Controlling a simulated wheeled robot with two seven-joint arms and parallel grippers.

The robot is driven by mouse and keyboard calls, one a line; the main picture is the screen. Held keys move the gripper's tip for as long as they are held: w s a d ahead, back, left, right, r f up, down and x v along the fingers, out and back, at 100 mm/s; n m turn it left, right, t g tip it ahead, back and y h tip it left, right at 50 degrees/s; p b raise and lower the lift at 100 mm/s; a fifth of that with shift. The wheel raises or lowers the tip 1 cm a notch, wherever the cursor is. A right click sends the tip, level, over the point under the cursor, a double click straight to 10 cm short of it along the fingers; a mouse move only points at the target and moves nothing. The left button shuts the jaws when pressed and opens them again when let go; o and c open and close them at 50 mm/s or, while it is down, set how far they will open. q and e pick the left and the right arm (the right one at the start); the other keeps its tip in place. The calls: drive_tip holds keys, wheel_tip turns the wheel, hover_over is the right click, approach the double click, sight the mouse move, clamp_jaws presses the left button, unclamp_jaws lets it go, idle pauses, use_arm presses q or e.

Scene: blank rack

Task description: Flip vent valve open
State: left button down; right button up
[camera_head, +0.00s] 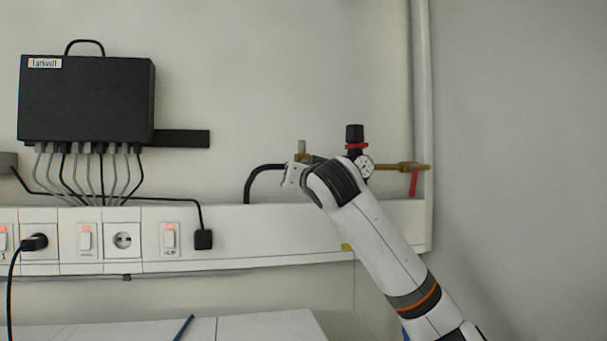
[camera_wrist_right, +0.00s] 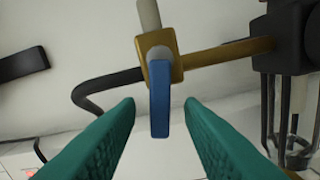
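A brass valve body (camera_wrist_right: 172,50) with a blue lever (camera_wrist_right: 160,85) shows in the right wrist view; the lever hangs straight down. I see no label saying which valve is the vent valve. In the head view this brass valve (camera_head: 301,157) shows just above my right gripper, its lever hidden. My right gripper (camera_wrist_right: 160,115) is open, its green fingers on either side of the lever's lower end, with gaps on both sides. In the head view the gripper (camera_head: 286,181) is partly hidden by my wrist. My left gripper is out of view.
A regulator with a black knob (camera_head: 355,133) and a gauge (camera_head: 364,166) stands right of the valve. A red lever (camera_head: 414,182) hangs further right by the wall pipe. A black hose (camera_wrist_right: 105,86) runs left from the valve. A black box (camera_head: 88,100) with cables hangs at left.

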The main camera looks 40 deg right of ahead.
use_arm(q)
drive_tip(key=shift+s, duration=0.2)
use_arm(e)
clamp_jaws()
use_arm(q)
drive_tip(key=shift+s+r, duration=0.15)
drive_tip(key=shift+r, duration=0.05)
use_arm(e)
drive_tip(key=shift+s+d+n, duration=0.1)
drive_tip(key=shift+d+n, duration=0.15)
drive_tip(key=shift+n, duration=0.5)
drive_tip(key=shift+s+d+n, duration=0.1)
drive_tip(key=shift+d+n, duration=0.1)
drive_tip(key=shift+n, duration=0.55)
drive_tip(key=shift+f, duration=0.1)
unclamp_jaws()
